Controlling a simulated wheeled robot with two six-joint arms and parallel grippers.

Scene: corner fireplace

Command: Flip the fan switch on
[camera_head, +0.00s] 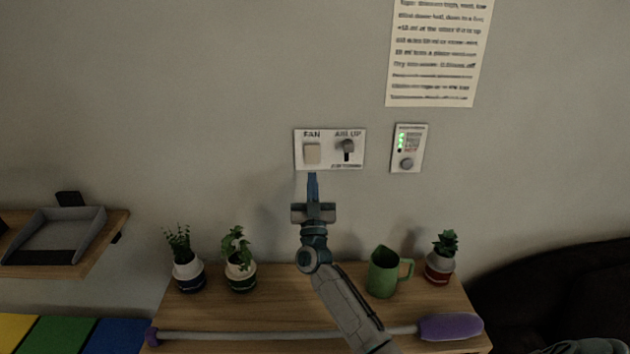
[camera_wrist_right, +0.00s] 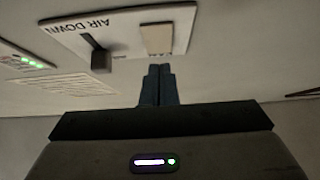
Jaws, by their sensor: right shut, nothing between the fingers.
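A white wall plate (camera_head: 329,164) carries a square beige rocker under the word FAN, the fan switch (camera_head: 312,153). Beside it on the same plate is a dark air lever (camera_head: 347,147). My right gripper (camera_head: 312,176) is shut and empty, its fingertips pointing up just below the fan switch. In the right wrist view the shut blue fingers (camera_wrist_right: 158,70) are close to the lower edge of the fan switch (camera_wrist_right: 157,40); I cannot tell whether they touch it. The air lever (camera_wrist_right: 99,58) also shows there. My left gripper is not in view.
A control panel (camera_head: 408,148) with green lights is to the right of the plate, under a paper notice (camera_head: 437,55). Below, a wooden shelf (camera_head: 210,318) holds potted plants (camera_head: 239,262), a green jug (camera_head: 384,272) and a long stick with a purple end (camera_head: 450,327).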

